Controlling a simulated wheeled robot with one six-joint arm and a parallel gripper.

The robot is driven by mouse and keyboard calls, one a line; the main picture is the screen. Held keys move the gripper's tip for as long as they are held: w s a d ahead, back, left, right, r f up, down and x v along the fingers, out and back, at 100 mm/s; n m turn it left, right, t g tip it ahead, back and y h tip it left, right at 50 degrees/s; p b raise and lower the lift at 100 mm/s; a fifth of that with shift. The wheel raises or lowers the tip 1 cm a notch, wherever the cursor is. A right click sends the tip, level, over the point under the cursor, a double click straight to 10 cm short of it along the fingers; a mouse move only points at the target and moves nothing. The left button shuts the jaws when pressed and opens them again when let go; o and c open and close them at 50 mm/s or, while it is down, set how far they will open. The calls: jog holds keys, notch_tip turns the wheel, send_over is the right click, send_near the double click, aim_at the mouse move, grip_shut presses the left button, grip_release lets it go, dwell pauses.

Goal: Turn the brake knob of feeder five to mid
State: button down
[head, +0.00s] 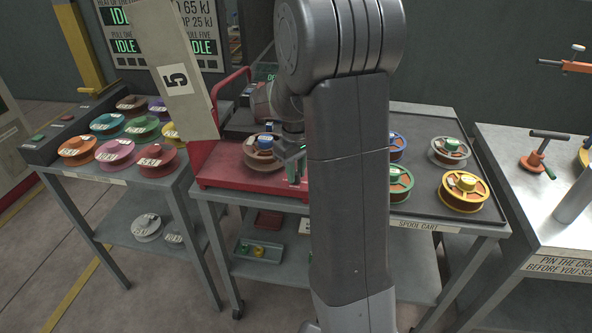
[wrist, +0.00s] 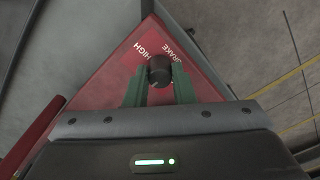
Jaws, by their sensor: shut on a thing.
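The brake knob (wrist: 159,69) is a black round knob on a red panel (wrist: 118,84) in the wrist view. White labels by it read BRAKE and HIGH; the MID mark is not visible. The green fingers of my gripper (wrist: 160,83) stand on both sides of the knob and are shut on it. In the head view my gripper (head: 291,158) is at the red feeder base (head: 225,172), beside a spool, and the knob is hidden there. A grey plate marked 5 (head: 176,79) stands at the feeder's left. I cannot tell the knob's setting.
A spool cart (head: 420,221) with several coloured spools stands to the right, partly behind my arm. A left table (head: 62,165) holds several more spools. A grey bench (head: 530,205) with a T-handled tool is at the far right. The floor in front is clear.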

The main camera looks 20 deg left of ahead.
jog(key=c, duration=1.2)
grip_release()
jog(key=shift+c, duration=0.2)
jog(key=shift+r, duration=0.1)
notch_tip(320, 180, up, 14)
jog(key=shift+f, duration=0.2)
notch_tip(320, 180, down, 14)
jog(key=shift+r, duration=0.1)
